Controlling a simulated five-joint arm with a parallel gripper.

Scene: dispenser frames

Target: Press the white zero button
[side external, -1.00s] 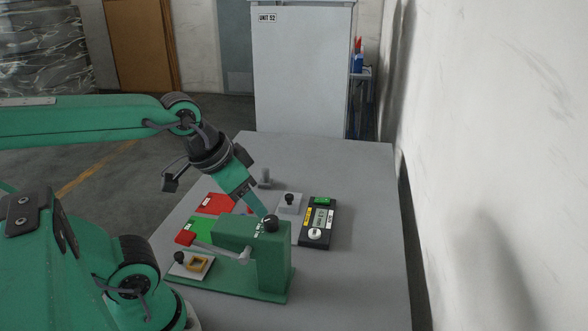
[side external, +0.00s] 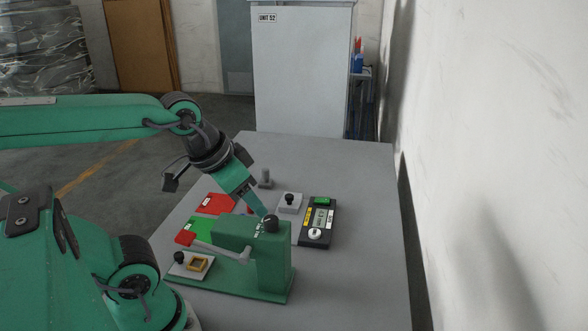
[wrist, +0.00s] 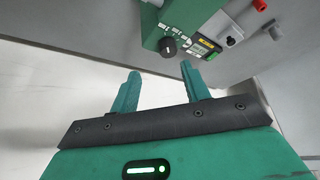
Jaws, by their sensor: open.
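The white zero button (side external: 314,234) is a round white knob at the near end of a black control box (side external: 329,216) in the side external view. The box also has a small display, a yellow label and a green button (side external: 322,201). My gripper (wrist: 160,72) is open and empty, with its two green fingers apart in the wrist view. In the side external view, its tip is partly hidden behind the green fixture, to the left of the box.
A green fixture (side external: 274,260) with a black knob (side external: 271,222) and a lever stands left of the box. The table's right side is clear.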

